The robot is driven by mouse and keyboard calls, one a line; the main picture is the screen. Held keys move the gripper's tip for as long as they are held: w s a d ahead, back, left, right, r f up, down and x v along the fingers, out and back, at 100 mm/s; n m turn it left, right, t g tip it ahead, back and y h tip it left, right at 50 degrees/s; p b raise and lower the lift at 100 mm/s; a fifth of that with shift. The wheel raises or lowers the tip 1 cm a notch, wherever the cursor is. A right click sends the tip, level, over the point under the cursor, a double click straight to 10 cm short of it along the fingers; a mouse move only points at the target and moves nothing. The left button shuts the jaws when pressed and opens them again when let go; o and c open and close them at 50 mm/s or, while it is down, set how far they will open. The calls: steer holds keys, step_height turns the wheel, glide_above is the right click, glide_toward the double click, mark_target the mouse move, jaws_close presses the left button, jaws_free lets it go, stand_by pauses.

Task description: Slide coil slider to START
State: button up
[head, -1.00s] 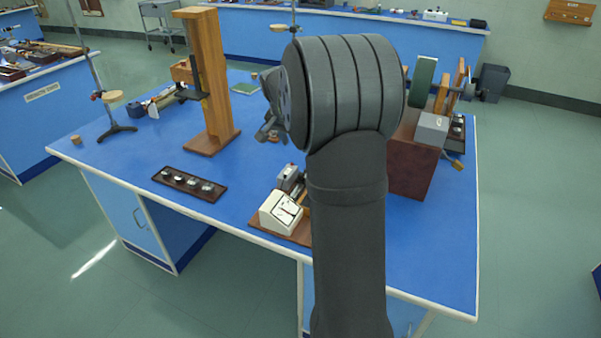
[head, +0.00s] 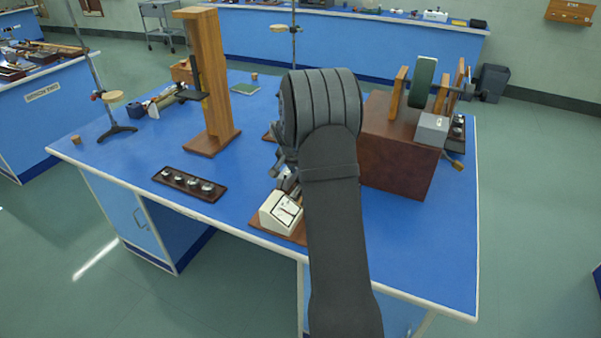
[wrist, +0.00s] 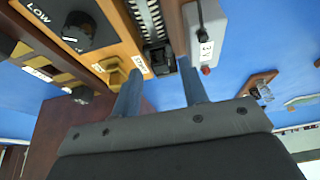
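In the wrist view the coil slider looks to be the dark block (wrist: 158,58) at the lower end of a ribbed track (wrist: 148,20). A small white label (wrist: 141,65), too small to read surely, is on the wooden base just left of the block. My gripper (wrist: 160,75) is open, with one finger on each side below the block. I cannot tell whether either finger touches it. In the head view my wrist and arm hide most of this apparatus. My gripper there (head: 281,165) is mostly hidden, close above the apparatus with the white meter box (head: 281,212).
A brown box (head: 398,165) stands right of my arm. A tray (head: 190,184) and a wooden post (head: 210,85) stand left.

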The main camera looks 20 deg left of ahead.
steer(key=shift+w+f, duration=0.25)
steer(key=shift+f, duration=0.35)
jaws_close()
steer(key=w, duration=0.5)
steer(key=shift+w, duration=0.15)
steer(key=shift+w+r, duration=0.1)
steer(key=shift+w, duration=0.1)
jaws_free()
steer(key=v, duration=1.7)
steer(key=shift+s, duration=0.15)
